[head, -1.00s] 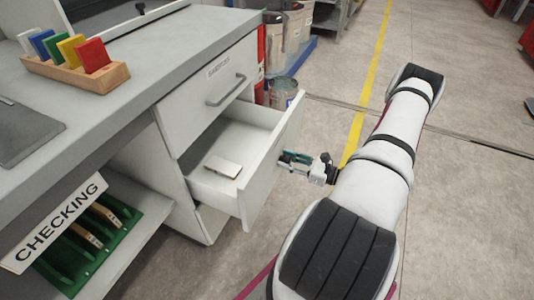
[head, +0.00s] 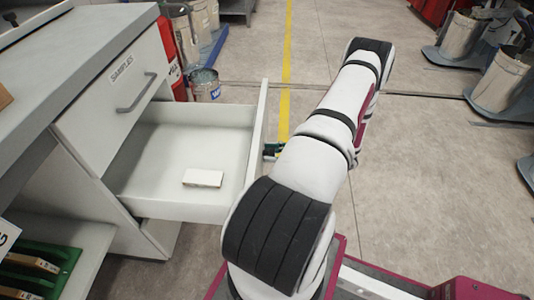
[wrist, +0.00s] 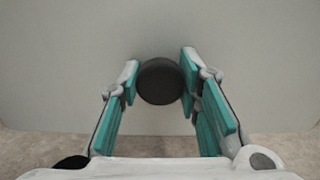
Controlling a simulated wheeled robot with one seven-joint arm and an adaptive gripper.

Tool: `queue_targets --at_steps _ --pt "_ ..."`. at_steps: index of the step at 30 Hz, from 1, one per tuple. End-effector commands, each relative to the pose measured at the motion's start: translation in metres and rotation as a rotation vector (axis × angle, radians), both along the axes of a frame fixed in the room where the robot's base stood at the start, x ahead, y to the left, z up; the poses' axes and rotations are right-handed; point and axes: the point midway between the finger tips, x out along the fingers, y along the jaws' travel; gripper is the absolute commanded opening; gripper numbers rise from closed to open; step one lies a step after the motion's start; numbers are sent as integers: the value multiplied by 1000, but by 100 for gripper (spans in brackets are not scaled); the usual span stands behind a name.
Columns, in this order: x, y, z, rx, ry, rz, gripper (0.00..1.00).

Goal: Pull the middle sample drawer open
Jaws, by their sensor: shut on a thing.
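The middle sample drawer (head: 185,206) stands well out of the cabinet in the head view, below the closed top drawer. A small white box (head: 203,178) lies on its floor. In the wrist view, the drawer's pale front (wrist: 250,60) fills the background. A dark round knob (wrist: 160,82) on it sits between the teal fingers of my gripper (wrist: 160,85), which is shut on it. In the head view, my gripper (head: 272,151) is at the outer side of the drawer front, mostly hidden behind my arm.
The top drawer (head: 125,85) has a grey bar handle. A grey worktop (head: 75,55) is above it. A paint bucket (head: 205,85) and a red container (head: 170,50) stand behind the drawer. A green rack (head: 45,265) is on the lower shelf.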

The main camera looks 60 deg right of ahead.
Motion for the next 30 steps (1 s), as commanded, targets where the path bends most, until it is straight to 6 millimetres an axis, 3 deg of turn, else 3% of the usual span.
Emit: queue_targets --at_steps 8,9,12,23,30 --pt "0 0 -1 -2 2 -1 0" --pt "0 0 -1 -2 2 -1 36" --pt "0 0 -1 -1 2 -1 52" --pt "-3 -2 0 -1 1 -2 52" --pt "-38 -15 -1 -2 2 -5 52"
